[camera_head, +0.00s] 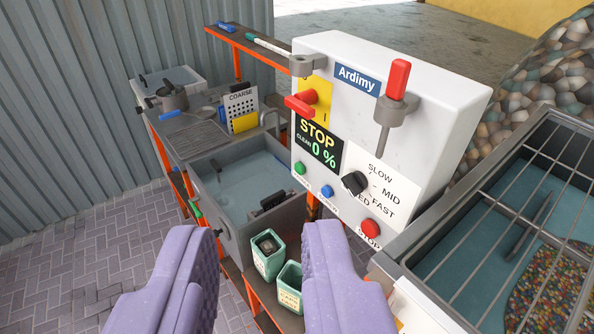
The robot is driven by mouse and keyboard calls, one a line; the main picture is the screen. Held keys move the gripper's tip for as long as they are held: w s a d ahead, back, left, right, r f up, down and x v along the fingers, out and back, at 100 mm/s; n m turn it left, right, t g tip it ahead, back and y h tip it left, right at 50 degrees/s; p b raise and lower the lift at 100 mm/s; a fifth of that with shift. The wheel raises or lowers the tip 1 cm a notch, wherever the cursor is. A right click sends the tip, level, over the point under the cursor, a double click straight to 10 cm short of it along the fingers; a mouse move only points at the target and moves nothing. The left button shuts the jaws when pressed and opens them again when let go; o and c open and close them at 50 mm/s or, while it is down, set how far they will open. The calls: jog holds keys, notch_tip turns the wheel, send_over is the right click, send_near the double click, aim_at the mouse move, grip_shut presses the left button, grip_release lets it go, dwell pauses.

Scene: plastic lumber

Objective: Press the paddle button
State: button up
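A white control box (440,120) marked "Ardimy" stands right of centre. Its sloping front carries a green button (299,168), a blue button (327,191) and a red button (370,228). The red one has a "STOP" label. The labels below the green and blue buttons are too small or covered to read surely, so I cannot tell which button is the paddle one. A black screen (318,143) reads "STOP" and "CLEAR 0 %". My gripper (261,228) has two purple fingers, wide apart and empty, in front of and below the panel, touching no button.
A black speed knob (354,183), a red lever switch (302,103) and a red-handled tool (395,90) are on the box. A water-filled sink (240,185) lies left, two green containers (268,262) below, and a barred tank (520,220) right.

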grip_shut()
dwell(1.4)
